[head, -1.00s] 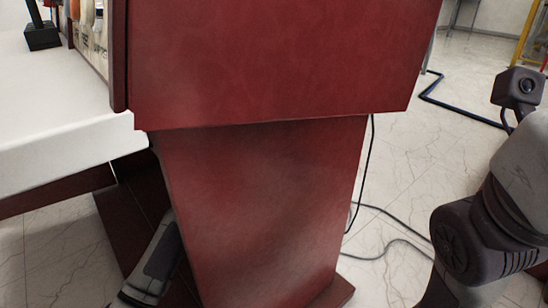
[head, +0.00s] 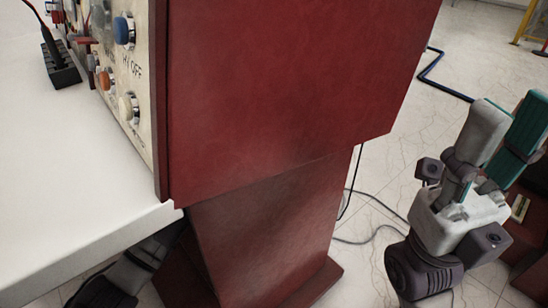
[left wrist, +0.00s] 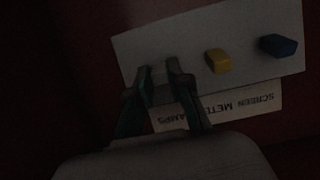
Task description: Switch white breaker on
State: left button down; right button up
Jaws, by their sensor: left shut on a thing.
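In the dark left wrist view, my left gripper (left wrist: 162,84) is shut on the white breaker (left wrist: 158,74), with one teal finger on each side. The breaker sits at the left of a white plate (left wrist: 215,30) and is mostly covered by the fingers, so its on or off position cannot be told. My left gripper does not show in the head view. My right gripper (head: 522,128) is at the right edge of the head view, away from the console.
A yellow breaker (left wrist: 218,61) and a blue breaker (left wrist: 278,45) sit right of the white one, above an upside-down label (left wrist: 230,106). The red console (head: 280,90) stands beside a white tabletop (head: 80,170). A cable (head: 355,185) lies on the floor behind it.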

pick_arm(q)
jog(key=shift+r, duration=0.15)
jog(key=c, duration=1.1)
grip_release()
jog(key=v, duration=1.2)
